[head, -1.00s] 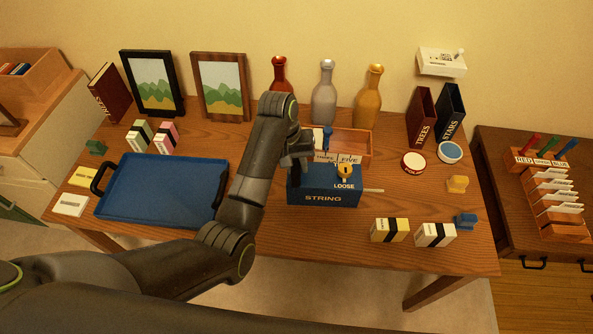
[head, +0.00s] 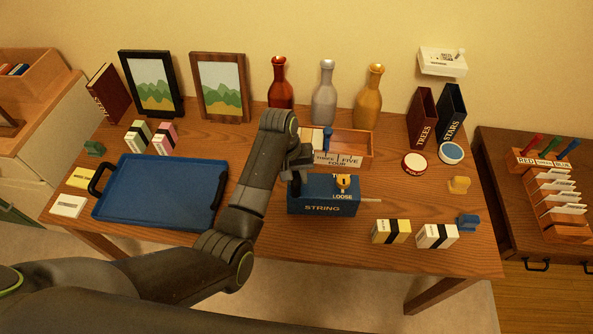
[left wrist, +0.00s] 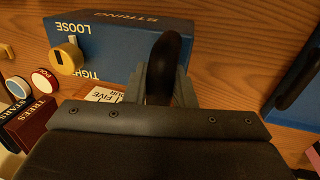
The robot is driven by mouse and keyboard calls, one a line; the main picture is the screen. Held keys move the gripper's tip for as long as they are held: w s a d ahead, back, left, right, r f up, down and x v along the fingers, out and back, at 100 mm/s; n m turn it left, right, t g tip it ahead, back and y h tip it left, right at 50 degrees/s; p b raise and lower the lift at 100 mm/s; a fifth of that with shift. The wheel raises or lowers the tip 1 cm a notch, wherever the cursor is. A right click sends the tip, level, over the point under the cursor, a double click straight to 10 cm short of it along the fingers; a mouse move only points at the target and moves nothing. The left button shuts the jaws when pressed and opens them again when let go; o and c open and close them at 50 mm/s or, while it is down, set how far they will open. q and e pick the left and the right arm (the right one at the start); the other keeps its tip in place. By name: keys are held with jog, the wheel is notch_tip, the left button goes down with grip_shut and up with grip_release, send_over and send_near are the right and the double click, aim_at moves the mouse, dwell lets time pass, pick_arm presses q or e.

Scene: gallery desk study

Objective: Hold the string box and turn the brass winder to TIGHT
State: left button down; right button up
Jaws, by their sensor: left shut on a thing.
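The blue string box (head: 310,208), lettered STRING, is near the middle of the wooden table. The brass winder (head: 343,184) is on its top face beside the word LOOSE. In the left wrist view the winder (left wrist: 66,59) sits between LOOSE and TIGHT, its white pointer (left wrist: 72,41) towards LOOSE. My left gripper (head: 300,172) is at the left part of the box. In the left wrist view its fingers (left wrist: 163,88) are shut around a dark rounded grip that seems to be part of the box. My right gripper is not in view.
A wooden card tray (head: 350,150) stands just behind the box. A blue tray (head: 160,190) lies to the left, beyond my left forearm. Yellow (head: 391,231) and white (head: 437,236) packs stand at the front right. Bottles line the back.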

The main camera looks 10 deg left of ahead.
pick_arm(q)
jog(key=shift+f+b, duration=0.65)
jog(key=shift+f, duration=1.75)
jog(key=c, duration=1.5)
grip_release()
jog(key=shift+o, duration=0.2)
jog(key=shift+c, duration=0.4)
jog(key=c, duration=0.6)
